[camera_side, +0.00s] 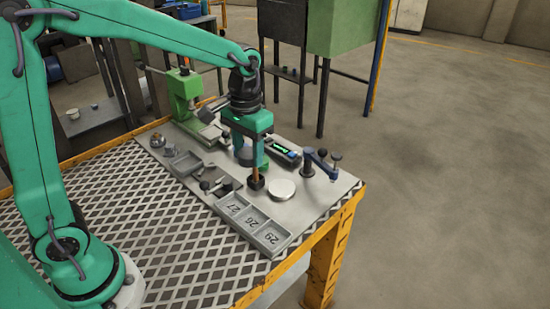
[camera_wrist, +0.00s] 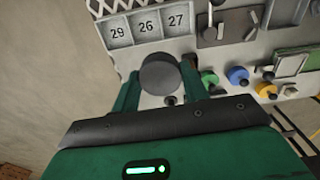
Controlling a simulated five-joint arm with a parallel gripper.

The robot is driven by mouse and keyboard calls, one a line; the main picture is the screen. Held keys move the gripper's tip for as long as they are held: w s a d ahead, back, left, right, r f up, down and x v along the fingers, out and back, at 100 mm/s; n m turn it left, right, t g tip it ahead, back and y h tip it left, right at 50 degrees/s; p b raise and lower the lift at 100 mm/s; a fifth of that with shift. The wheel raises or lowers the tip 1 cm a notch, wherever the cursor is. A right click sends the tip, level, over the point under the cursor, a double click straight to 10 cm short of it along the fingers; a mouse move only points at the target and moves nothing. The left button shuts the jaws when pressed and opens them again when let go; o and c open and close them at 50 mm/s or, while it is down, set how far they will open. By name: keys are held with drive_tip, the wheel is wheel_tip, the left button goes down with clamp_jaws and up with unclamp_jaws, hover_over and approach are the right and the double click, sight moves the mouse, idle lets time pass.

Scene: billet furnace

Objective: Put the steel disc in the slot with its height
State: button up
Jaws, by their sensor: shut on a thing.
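My gripper (camera_side: 251,160) is shut on the steel disc (camera_wrist: 160,74), a dark grey round piece between the two green fingers in the wrist view. In the side view the disc (camera_side: 245,157) is partly hidden by a finger and is held above the grey work plate. The grey slot tray (camera_side: 262,232) has three compartments marked 27, 26 and 29, and lies in front of my gripper in the side view. The tray also shows at the top of the wrist view (camera_wrist: 146,24), and its slots look empty. A device with a lit green display (camera_side: 283,150) is right of my gripper.
A flat silver round plate (camera_side: 282,190) lies right of the tray. A blue clamp-like stand (camera_side: 320,163) is at the right edge. A green press-like machine (camera_side: 184,92) stands at the back left.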

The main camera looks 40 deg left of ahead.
drive_tip(key=s+d+f+n, duration=0.1)
drive_tip(key=s+d+f, duration=0.3)
drive_tip(key=s+d, duration=0.6)
drive_tip(key=shift+s+d+f+n, duration=0.3)
drive_tip(key=shift+s+d+f, duration=0.1)
drive_tip(key=shift+d, duration=0.3)
drive_tip(key=shift+a, duration=0.1)
drive_tip(key=w+a+f, duration=0.4)
drive_tip(key=w+a, duration=0.1)
drive_tip(key=w+a+f, duration=0.3)
drive_tip(key=shift+a, duration=0.2)
drive_tip(key=shift+f, duration=0.15)
